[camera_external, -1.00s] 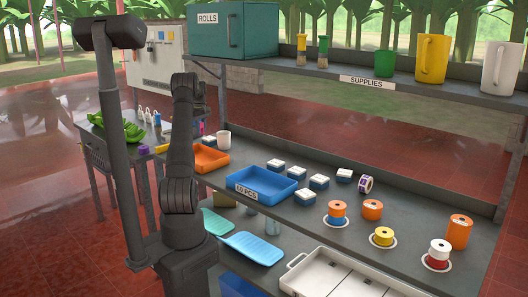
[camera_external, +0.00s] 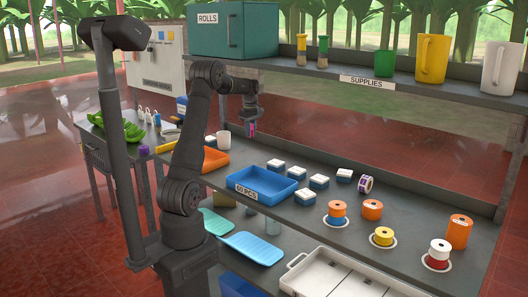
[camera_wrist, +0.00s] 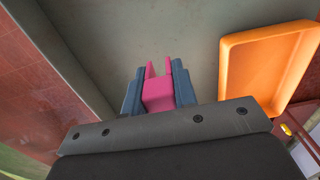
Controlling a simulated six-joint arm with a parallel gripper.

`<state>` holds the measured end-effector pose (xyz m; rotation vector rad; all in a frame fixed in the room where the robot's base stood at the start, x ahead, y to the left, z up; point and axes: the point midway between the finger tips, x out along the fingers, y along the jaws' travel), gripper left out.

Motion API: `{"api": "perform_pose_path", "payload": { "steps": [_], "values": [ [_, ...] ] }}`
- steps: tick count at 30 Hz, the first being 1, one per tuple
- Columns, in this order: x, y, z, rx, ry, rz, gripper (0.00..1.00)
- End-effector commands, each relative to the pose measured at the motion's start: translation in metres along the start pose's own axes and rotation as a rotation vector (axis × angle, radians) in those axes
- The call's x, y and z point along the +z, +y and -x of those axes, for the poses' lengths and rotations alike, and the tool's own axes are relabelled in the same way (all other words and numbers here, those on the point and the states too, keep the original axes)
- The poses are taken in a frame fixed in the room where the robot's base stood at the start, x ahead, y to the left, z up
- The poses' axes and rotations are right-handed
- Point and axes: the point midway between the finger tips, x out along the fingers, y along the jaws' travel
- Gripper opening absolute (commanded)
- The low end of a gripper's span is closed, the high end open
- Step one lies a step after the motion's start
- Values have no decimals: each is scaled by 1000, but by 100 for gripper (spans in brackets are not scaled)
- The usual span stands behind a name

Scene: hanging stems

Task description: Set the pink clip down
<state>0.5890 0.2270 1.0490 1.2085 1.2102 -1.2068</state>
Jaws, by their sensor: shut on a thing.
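The pink clip (camera_wrist: 158,93) is between the two blue-grey fingers of my gripper (camera_wrist: 158,92) in the wrist view, with its two prongs pointing away from the gripper. In the external view my gripper (camera_external: 251,126) is shut on the clip (camera_external: 252,129), which shows as a small pink patch below the fingers. Part of the clip is hidden by the fingers.
An orange tray (camera_wrist: 262,65) lies to the right in the wrist view, with bare grey surface beside the clip. The upper shelf (camera_external: 400,82) runs above.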

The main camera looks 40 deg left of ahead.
Motion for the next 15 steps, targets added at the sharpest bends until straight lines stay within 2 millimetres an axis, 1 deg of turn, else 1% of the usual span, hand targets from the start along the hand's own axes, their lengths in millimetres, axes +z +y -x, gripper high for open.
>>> {"api": "perform_pose_path", "payload": {
  "steps": [1,2,5,15],
  "values": [
    [6,1,0,0,0,-2,4],
    [7,1,-1,-1,0,-2,4],
    [-2,1,-9,-3,-1,1,4],
    [-78,3,-54,-2,-1,2,4]
  ]
}}
